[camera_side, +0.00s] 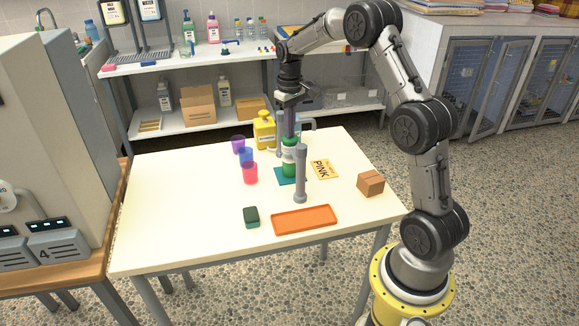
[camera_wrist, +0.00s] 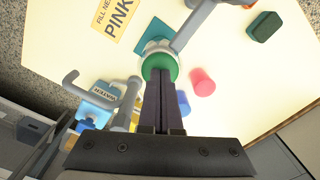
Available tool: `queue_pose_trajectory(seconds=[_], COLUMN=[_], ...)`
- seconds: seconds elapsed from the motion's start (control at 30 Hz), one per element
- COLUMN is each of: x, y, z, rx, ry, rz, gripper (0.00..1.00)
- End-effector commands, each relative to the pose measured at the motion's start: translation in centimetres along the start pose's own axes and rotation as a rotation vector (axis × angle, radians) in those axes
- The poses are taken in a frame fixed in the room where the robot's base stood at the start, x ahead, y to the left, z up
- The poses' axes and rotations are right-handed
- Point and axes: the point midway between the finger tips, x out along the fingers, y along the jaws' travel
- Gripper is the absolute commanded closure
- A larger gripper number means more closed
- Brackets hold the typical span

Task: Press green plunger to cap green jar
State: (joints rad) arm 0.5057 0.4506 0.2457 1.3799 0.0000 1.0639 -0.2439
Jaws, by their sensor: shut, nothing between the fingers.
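The green jar (camera_side: 289,166) stands upright on a teal mat (camera_side: 282,179) near the middle of the white table. The green plunger (camera_side: 290,142) is above it, in line with the jar; it also shows as a round green disc in the wrist view (camera_wrist: 159,66). My gripper (camera_side: 289,136) points down over the plunger with its dark fingers shut and empty. In the wrist view the fingertips (camera_wrist: 160,74) overlap the edge of the green disc. I cannot tell whether they press on it or sit just above. The jar's own body is mostly hidden in the wrist view.
A grey post (camera_side: 300,175) stands close in front of the jar. Purple (camera_side: 238,144), blue (camera_side: 246,156) and pink (camera_side: 250,174) cups are to the left. A yellow bottle (camera_side: 264,131) is behind, a PINK card (camera_side: 323,168) and box (camera_side: 370,183) right, an orange tray (camera_side: 304,219) and sponge (camera_side: 251,216) in front.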

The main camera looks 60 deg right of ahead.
Motion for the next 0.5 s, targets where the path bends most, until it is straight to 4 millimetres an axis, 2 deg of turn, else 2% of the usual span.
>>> queue_pose_trajectory(seconds=[0.27, 0.5], x=[0.17, -0.77], y=[-0.01, -0.01], z=[0.04, 0.02], rx=[0.000, 0.000], ry=[-0.003, -0.003], rz=[-0.001, -0.001], gripper=[1.00, 1.00])
